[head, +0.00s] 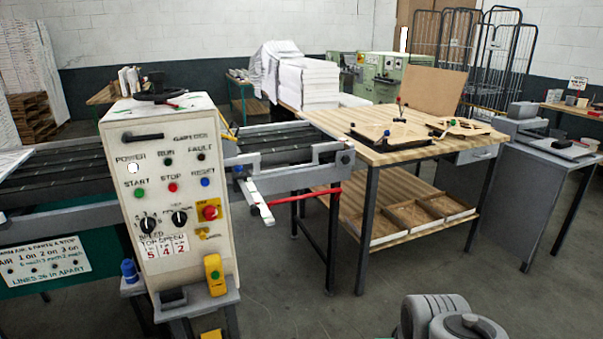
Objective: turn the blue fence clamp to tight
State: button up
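A small blue knob (239,171) sits at the near edge of the roller conveyor, above a white bar (252,194) with a red rod (305,197); it looks like the blue fence clamp, but it is too small to tell whether it is tight or loose. Another blue knob (129,270) stands on a bracket at the lower left of the control panel. My gripper is not in view; only grey rounded parts of my arm show at the bottom right, well apart from both knobs.
The grey floor (310,310) in front of the bench is clear.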

aim_at(239, 168)
jog(key=z, duration=0.75)
jog(key=i, duration=1.85)
jog(key=u, duration=0.7)
jog(key=i, duration=0.75)
jog(key=u, duration=0.75)
